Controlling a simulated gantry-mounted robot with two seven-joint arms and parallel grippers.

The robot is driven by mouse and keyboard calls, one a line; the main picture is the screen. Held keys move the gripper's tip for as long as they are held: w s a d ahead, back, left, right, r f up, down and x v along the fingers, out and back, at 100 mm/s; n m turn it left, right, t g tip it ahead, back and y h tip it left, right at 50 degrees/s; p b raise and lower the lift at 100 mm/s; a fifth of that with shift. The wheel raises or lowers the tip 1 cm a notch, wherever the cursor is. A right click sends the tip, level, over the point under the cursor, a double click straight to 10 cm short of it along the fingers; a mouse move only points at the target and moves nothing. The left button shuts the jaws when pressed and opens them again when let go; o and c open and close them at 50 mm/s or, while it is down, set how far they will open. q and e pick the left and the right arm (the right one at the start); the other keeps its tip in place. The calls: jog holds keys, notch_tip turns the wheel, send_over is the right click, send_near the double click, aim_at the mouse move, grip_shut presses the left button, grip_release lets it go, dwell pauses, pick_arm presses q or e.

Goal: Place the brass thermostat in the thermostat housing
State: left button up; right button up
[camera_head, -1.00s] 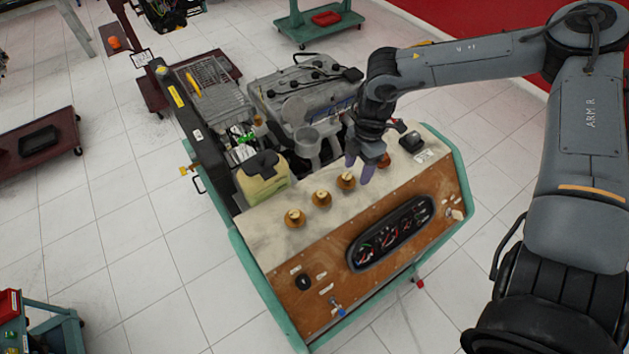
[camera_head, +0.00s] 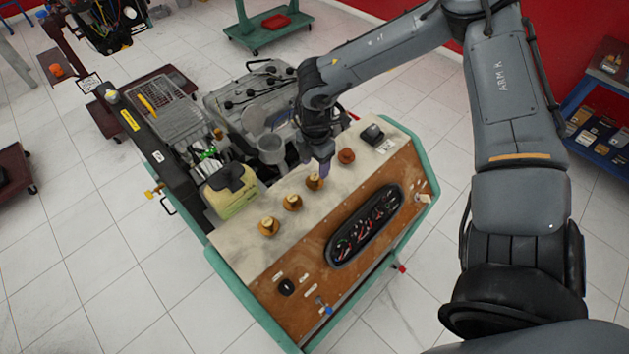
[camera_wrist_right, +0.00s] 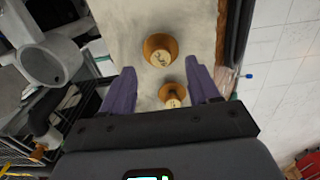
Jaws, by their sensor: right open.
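Several small brass and copper-coloured pieces stand in a row on the trainer's pale top. The closest ones to my right gripper (camera_head: 316,165) are a gold-topped brass thermostat (camera_head: 314,184) and a darker copper-brown piece (camera_head: 346,155). My right gripper is open and empty, pointing down just behind the gold-topped one. In the right wrist view, one piece (camera_wrist_right: 160,50) stands beyond the purple fingers and a smaller-looking one (camera_wrist_right: 172,95) shows between them. A grey round open cup, apparently the thermostat housing (camera_head: 271,149), stands on the engine; it also shows in the wrist view (camera_wrist_right: 45,66).
A yellowish tank (camera_head: 231,192) with a dark cap stands left of the row. The grey engine (camera_head: 247,92) rises behind, and a black box (camera_head: 372,134) sits at the right. The gauge panel (camera_head: 364,224) slopes down in front.

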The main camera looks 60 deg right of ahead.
aim_at(315, 177)
jog(key=shift+a+f+p, duration=0.15)
jog(key=shift+f+p, duration=0.4)
jog(key=shift+f, duration=1.8)
jog(key=shift+c, duration=0.4)
grip_shut()
jog(key=shift+r, duration=0.1)
